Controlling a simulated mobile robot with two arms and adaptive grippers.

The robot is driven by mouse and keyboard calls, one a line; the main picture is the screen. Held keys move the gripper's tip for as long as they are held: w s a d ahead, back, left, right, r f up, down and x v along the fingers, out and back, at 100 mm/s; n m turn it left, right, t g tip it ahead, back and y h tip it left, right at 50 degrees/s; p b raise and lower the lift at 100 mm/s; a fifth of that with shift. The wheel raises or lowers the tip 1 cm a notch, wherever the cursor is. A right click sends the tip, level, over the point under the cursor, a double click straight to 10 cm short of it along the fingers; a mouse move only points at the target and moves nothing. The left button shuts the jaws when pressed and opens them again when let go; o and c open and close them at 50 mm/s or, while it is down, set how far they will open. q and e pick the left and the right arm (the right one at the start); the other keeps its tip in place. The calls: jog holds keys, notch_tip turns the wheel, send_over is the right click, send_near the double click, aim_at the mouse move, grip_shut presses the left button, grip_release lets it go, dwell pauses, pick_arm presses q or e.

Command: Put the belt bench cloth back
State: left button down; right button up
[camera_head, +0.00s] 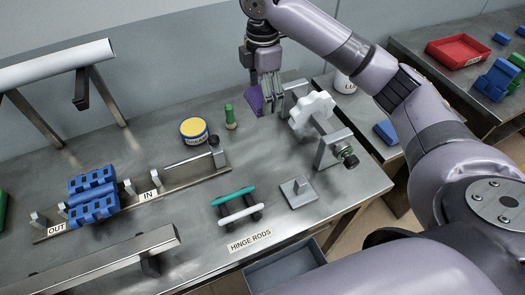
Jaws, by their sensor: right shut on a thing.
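A small purple piece that looks like the cloth (254,100) is at the fingers of my right gripper (270,106). My right gripper points down over the back right of the metal bench (185,255) and is shut on this piece. The fingers hide part of the piece, and I cannot tell whether its lower edge touches the bench. My left gripper is not in view.
A white lobed wheel (311,109) on a metal stand is just right of my right gripper. A green peg-like piece (230,117) and a yellow-topped tin (193,130) stand to the left. Hinge rods (240,215) and a blue block (93,193) are nearer.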

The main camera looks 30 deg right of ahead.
jog(key=shift+f, duration=0.1)
jog(key=p, duration=0.2)
send_over(263, 152)
notch_tip(263, 152, down, 16)
jog(key=shift+r, duration=0.1)
notch_tip(263, 152, down, 3)
jog(key=shift+f+p, duration=0.1)
jog(key=shift+p, duration=0.9)
jog(key=shift+f, duration=0.25)
jog(key=shift+f, duration=0.2)
jog(key=o, duration=1)
